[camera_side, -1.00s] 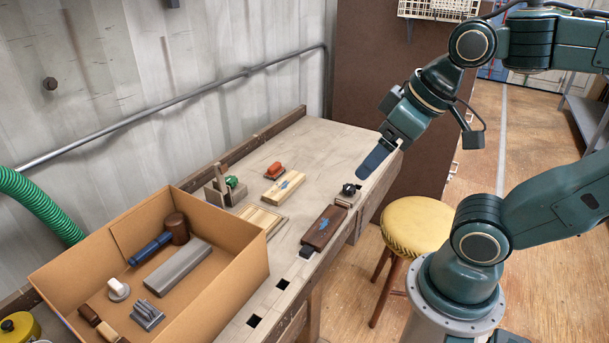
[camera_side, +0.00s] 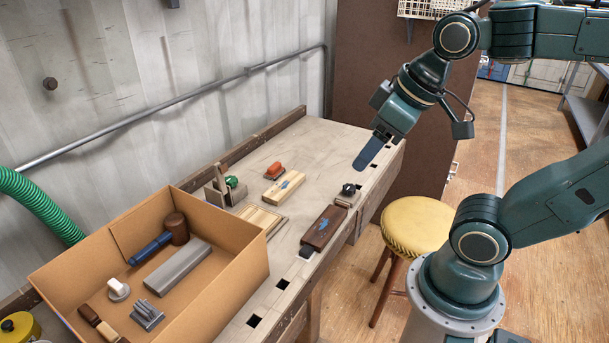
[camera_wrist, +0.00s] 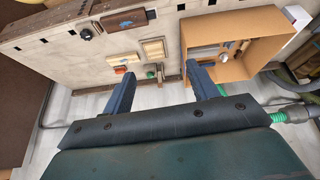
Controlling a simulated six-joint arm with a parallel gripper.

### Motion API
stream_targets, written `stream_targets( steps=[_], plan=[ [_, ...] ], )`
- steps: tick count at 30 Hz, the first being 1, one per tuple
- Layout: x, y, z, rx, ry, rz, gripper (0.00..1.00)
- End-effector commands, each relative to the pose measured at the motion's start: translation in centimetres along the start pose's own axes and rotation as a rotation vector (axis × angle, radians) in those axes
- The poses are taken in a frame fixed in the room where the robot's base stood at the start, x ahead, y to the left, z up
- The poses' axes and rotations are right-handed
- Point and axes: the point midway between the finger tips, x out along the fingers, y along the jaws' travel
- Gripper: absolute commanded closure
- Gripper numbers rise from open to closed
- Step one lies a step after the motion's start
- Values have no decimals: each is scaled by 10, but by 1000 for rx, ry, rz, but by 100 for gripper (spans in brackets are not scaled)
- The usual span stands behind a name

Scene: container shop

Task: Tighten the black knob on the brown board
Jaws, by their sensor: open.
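A small black knob (camera_side: 348,188) sits on a small brown wooden board (camera_side: 343,201) near the bench's right edge. In the wrist view the knob (camera_wrist: 86,34) is at the upper left, outside the space between my fingers. My gripper (camera_side: 361,165) hangs above the bench, a little above and right of the knob in the side view, apart from it. In the wrist view my gripper (camera_wrist: 162,72) has its two fingers wide apart with nothing between them.
A dark brown block (camera_side: 322,228) lies in front of the knob. A pale block (camera_side: 283,190), an orange-topped brush-like item (camera_side: 275,169) and a wooden fixture with a green knob (camera_side: 232,182) stand farther left. A cardboard box (camera_side: 215,285) holds several items. A yellow stool (camera_side: 418,220) stands beside the bench.

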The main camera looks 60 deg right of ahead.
Motion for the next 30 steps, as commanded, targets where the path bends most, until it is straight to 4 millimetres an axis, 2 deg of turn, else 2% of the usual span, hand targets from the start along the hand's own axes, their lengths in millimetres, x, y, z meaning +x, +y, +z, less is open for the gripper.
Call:
stream_targets(
  steps=[8, 18, 24, 30],
  plan=[
    [19, 30, -35, -122, -87, 30, 41],
    [58, 86, -71, -294, -206, 27, 41],
    [87, 125, -82, -391, -272, 2, 41],
    [120, 168, -84, -485, -330, -40, 41]
  ],
)
